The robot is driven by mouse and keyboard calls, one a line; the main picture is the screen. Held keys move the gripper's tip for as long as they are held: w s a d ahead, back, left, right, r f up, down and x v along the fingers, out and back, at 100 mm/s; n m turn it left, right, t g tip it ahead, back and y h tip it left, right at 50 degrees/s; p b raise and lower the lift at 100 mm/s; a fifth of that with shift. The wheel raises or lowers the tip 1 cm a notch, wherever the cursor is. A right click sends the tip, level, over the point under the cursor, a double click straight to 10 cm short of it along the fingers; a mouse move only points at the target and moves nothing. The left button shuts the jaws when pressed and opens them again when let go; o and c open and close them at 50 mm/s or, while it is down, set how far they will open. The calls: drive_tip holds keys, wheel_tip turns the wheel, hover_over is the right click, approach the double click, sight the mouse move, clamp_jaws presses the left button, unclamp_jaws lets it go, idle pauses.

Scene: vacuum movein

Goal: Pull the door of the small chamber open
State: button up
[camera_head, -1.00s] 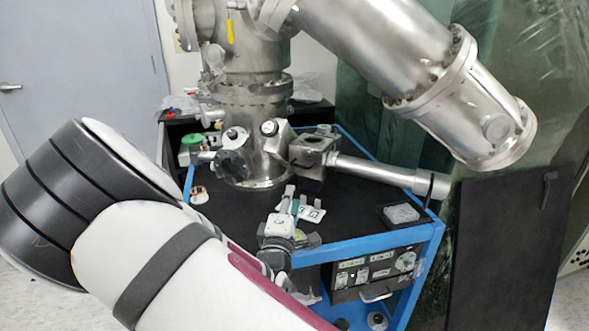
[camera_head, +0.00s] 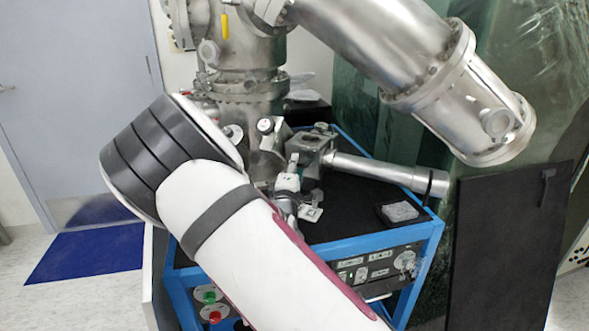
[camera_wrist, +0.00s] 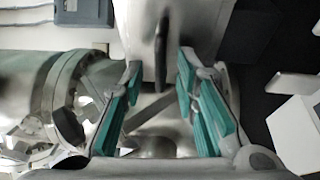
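The small chamber (camera_head: 313,146) is a boxy metal block on the cart, joined to the large steel column and a horizontal tube. My gripper (camera_head: 291,168) is at its near left side, partly hidden by my arm. In the wrist view my gripper (camera_wrist: 160,66) is open, with teal pads apart on both sides. The chamber's metal face (camera_wrist: 140,28) lies ahead of and between the fingers, with a dark elongated shape (camera_wrist: 162,42) on it. I cannot tell whether the fingers touch the metal. The door's edge and how far it stands open are not clear.
The large steel column (camera_head: 245,95) stands behind, and a thick steel cylinder (camera_head: 400,50) hangs overhead at right. The horizontal tube (camera_head: 385,173) extends right over the blue-framed cart (camera_head: 385,240). A clear box (camera_head: 400,212) lies on the cart's right side.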

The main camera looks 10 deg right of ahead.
clamp_jaws()
